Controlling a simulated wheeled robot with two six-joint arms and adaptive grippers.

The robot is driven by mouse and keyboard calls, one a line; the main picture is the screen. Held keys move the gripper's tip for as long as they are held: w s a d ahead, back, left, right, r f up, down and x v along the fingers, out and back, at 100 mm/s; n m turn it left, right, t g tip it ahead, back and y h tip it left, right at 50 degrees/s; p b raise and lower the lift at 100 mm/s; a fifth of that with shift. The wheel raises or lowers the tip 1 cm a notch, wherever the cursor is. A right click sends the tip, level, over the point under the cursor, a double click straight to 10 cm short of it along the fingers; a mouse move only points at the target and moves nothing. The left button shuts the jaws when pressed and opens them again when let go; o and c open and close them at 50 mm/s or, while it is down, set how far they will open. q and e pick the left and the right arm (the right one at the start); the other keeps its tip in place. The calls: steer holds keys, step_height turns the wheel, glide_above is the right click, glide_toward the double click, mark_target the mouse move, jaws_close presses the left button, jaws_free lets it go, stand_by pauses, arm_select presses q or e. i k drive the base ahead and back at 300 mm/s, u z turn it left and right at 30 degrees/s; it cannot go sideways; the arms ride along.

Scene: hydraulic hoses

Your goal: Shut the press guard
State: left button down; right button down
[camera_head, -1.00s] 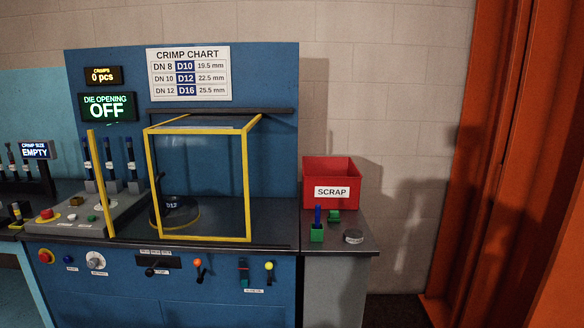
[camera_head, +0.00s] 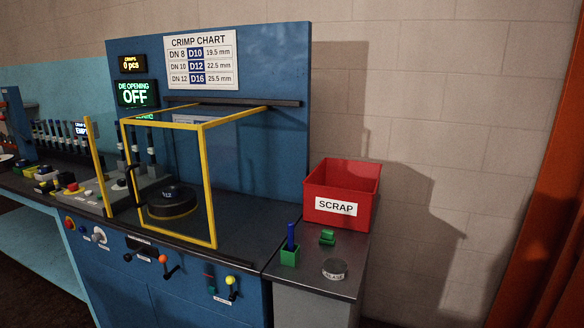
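The press guard (camera_head: 209,185) is a clear box with a yellow frame on the blue press bench. It stands around or over a round black die block (camera_head: 172,201). A dark handle (camera_head: 131,184) is at its left edge. A separate yellow post (camera_head: 98,166) stands to the left, with a gap between it and the guard's frame. The guard's top reaches back towards a dark rail (camera_head: 232,103) on the blue back panel. Neither of my grippers is in view.
Levers and knobs line the bench front. The die opening display (camera_head: 137,93) reads OFF. An orange structure (camera_head: 548,215) is at far right.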

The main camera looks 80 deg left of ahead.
mark_target(234, 111)
steer(key=u, duration=0.4)
steer(key=i, duration=0.9)
steer(key=u, duration=0.75)
